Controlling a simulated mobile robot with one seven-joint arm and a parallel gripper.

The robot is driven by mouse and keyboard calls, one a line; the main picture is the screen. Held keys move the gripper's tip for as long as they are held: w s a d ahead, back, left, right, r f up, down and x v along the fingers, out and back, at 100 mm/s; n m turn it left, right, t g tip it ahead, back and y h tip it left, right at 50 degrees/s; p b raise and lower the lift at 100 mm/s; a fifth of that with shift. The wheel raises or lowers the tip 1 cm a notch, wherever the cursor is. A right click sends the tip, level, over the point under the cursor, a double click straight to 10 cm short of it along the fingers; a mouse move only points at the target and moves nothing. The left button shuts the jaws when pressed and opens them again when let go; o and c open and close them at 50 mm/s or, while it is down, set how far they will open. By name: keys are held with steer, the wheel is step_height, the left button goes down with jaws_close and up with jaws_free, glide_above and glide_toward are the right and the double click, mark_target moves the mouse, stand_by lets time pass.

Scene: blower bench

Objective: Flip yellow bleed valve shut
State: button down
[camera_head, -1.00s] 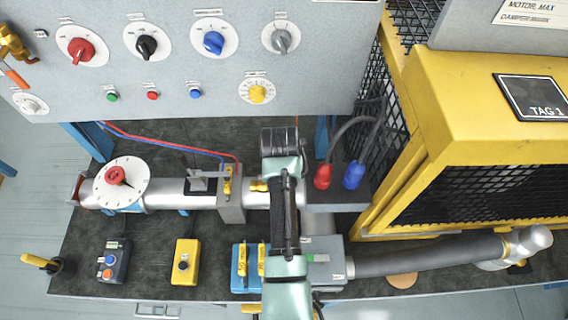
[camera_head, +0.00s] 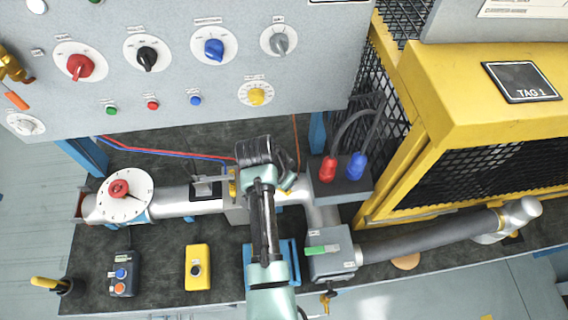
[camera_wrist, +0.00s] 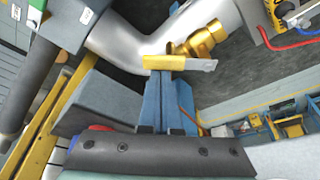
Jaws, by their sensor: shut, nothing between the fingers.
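The yellow bleed valve lever (camera_wrist: 165,62) is a flat yellow bar with a pale end, on a brass valve body (camera_wrist: 205,40) fixed to the silver pipe, in the wrist view. My gripper (camera_wrist: 163,76) has its two blue fingers shut together and empty, with the tips right at the lever. I cannot tell whether they touch it. The rest of the valve and my fingertips are hidden there by my wrist.
A grey control panel (camera_head: 180,90) with knobs stands behind the bench. A yellow caged housing (camera_head: 460,110) stands right. A grey box with red and blue plugs (camera_head: 345,185) is close right of my arm. A yellow button box (camera_head: 198,267) sits front left.

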steer(key=m, duration=0.1)
steer(key=s+a+m+g, duration=0.1)
steer(key=m, duration=0.1)
steer(key=shift+s+m+h, duration=0.2)
steer(key=shift+m+h, duration=0.1)
steer(key=shift+s+a, duration=0.35)
steer(key=shift+a, duration=0.1)
steer(key=shift+w, duration=0.15)
steer(key=shift+w+a+b, duration=0.25)
steer(key=shift+w+b, duration=0.4)
steer(key=shift+b, duration=0.05)
steer(key=shift+d, duration=0.3)
step_height(320, 180, up, 10)
steer(key=b, duration=0.2)
steer(key=shift+f, duration=0.25)
